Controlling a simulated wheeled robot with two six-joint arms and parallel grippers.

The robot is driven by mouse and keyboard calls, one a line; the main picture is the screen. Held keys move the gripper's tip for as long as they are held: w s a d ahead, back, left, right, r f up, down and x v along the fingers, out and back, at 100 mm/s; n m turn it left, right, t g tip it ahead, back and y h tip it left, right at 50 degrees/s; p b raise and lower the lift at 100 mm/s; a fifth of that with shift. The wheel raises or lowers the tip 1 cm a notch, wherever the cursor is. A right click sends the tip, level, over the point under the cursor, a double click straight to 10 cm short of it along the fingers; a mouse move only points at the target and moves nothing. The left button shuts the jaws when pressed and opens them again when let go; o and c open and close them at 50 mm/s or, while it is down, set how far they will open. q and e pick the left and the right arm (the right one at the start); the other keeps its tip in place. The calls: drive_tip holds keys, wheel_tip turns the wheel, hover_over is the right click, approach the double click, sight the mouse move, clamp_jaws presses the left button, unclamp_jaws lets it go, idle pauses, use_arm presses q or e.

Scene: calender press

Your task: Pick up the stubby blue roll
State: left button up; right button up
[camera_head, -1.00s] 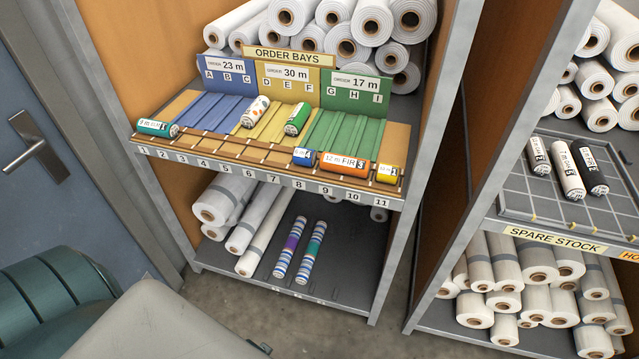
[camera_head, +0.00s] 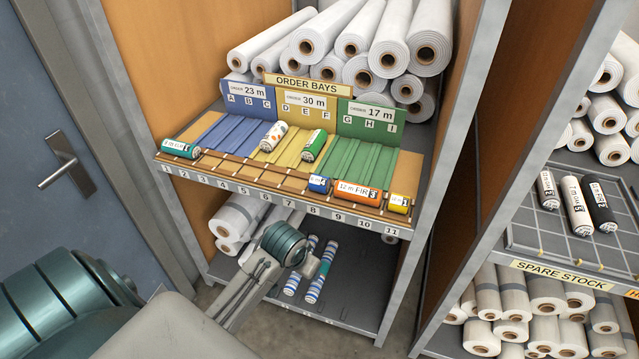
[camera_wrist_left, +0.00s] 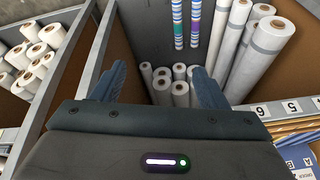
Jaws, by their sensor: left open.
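The stubby blue roll (camera_head: 319,184) is a short cylinder with a white label. It lies on the front rail of the shelf near number 8, left of the longer orange roll (camera_head: 357,191). My left gripper (camera_head: 308,266) is below the rail, in front of the lower shelf opening, apart from the blue roll. In the left wrist view its two fingers (camera_wrist_left: 160,75) are spread with nothing between them. The blue roll does not show in the left wrist view. My right gripper is in neither view.
A teal roll (camera_head: 181,148) and a yellow roll (camera_head: 399,203) lie on the same rail. A white spotted roll (camera_head: 274,135) and a green roll (camera_head: 314,145) lie in the yellow bay. A cabinet post (camera_head: 437,190) bounds the right.

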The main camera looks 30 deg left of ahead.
use_arm(q)
drive_tip(key=w+a+r+n, duration=0.1)
drive_tip(key=w+a+r, duration=0.25)
drive_tip(key=w, duration=0.35)
drive_tip(key=w+a+r, duration=0.3)
drive_tip(key=w+r, duration=0.2)
drive_tip(key=w, duration=0.2)
drive_tip(key=n, duration=0.2)
approach(319, 178)
drive_tip(key=p+x, duration=0.2)
drive_tip(key=x, duration=0.2)
drive_tip(key=shift+d, duration=0.15)
drive_tip(key=shift+f+p, duration=0.25)
drive_tip(key=shift+p, duration=0.1)
drive_tip(key=p+x, duration=0.2)
drive_tip(key=x, duration=0.2)
drive_tip(key=shift+w, duration=0.1)
drive_tip(key=shift+w+f, duration=0.15)
drive_tip(key=shift+f, duration=0.2)
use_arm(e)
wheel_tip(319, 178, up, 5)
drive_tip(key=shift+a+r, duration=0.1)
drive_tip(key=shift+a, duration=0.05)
use_arm(q)
drive_tip(key=shift+c, duration=0.2)
drive_tip(key=c, duration=0.7)
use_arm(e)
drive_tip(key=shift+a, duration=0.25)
